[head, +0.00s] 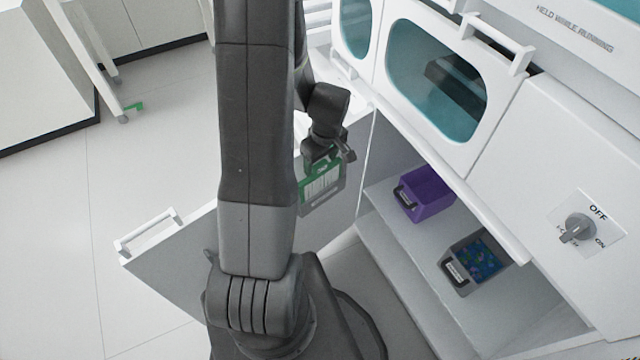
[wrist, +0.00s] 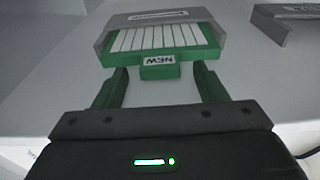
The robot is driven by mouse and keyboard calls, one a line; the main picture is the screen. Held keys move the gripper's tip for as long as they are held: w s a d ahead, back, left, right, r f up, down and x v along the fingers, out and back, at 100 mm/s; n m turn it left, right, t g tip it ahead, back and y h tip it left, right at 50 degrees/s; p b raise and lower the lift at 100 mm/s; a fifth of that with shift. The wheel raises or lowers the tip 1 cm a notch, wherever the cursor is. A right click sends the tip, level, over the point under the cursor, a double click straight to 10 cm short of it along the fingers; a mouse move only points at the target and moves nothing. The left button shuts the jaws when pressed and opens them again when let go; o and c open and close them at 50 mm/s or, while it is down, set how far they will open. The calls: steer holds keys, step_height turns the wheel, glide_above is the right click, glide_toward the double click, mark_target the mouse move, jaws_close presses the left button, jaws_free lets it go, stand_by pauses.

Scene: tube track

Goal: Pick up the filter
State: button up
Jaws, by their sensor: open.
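The filter (wrist: 160,38) has a green frame, white pleats and a green tab marked NEW. It sits in a grey holder (wrist: 112,33) in the wrist view. In the head view the filter (head: 322,184) shows on the open door's inner face, just below my gripper (head: 325,158). In the wrist view my gripper (wrist: 160,78) is open, with one finger at each side of the tab and gaps between. I cannot tell whether the fingertips touch the frame's near edge.
The open cabinet door (head: 180,262) has a white handle. A purple bin (head: 428,192) and a grey bin (head: 462,276) with coloured bits stand on the cabinet shelf. A knob (head: 576,229) is on the right panel. Another grey holder (wrist: 285,28) is at upper right.

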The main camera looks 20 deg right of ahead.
steer(key=c, duration=1.1)
steer(key=shift+r, duration=0.1)
step_height(320, 180, up, 28)
steer(key=p, duration=0.4)
steer(key=shift+r+p, duration=0.15)
steer(key=shift+p, duration=0.3)
